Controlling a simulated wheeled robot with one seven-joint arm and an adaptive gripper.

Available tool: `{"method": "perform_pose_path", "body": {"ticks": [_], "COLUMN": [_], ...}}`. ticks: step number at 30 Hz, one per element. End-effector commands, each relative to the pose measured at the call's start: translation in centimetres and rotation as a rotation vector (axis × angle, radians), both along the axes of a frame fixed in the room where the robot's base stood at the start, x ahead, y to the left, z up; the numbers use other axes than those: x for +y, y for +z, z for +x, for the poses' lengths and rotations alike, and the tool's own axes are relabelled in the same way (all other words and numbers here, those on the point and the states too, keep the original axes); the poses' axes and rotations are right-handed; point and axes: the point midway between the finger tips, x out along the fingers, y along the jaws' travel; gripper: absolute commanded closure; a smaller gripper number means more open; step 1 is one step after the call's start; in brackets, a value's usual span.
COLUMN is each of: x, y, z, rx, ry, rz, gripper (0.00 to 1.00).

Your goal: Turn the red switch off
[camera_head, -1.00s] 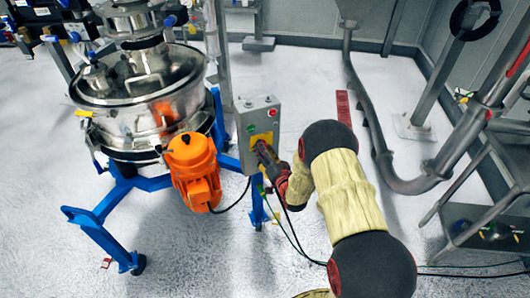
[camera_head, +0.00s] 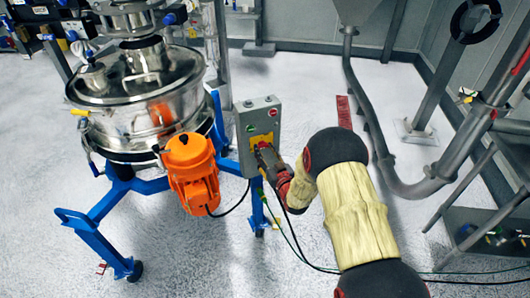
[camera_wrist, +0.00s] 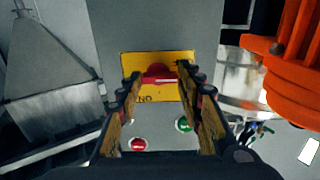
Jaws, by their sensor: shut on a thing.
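The red switch (camera_wrist: 158,75) is a rotary knob on a yellow plate (camera_wrist: 184,91), with a pale line across its face in the wrist view. The yellow plate also shows on the front of the grey control box (camera_head: 244,155) in the head view. My gripper (camera_wrist: 162,82) is at the plate, with one finger on each side of the red switch, shut on it. In the head view my gripper (camera_head: 263,152) covers the switch. I cannot read the switch's position label.
A red button (camera_wrist: 138,145) and a green button (camera_wrist: 184,124) are on the same box. An orange motor (camera_head: 190,170) and the steel sifter (camera_head: 130,95) on a blue frame stand left of the box. A grey hose (camera_head: 385,160) runs at right.

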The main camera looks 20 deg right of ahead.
Motion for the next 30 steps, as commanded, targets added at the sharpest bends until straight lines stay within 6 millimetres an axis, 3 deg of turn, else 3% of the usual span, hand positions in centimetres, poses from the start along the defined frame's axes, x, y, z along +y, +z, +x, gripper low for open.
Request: {"method": "perform_pose_path", "body": {"ticks": [13, 14, 23, 30], "x": [-0.01, -0.01, -0.01, 0.00], "y": [-0.08, -0.08, -0.03, -0.01], "z": [-0.02, -0.02, 0.00, 0.01], "rx": [0.002, 0.002, 0.001, 0.000], "ry": [0.000, 0.000, 0.000, 0.000], "rz": [-0.010, -0.010, -0.009, -0.009], "gripper": [0.89, 0.63, 0.46, 0.45]}}
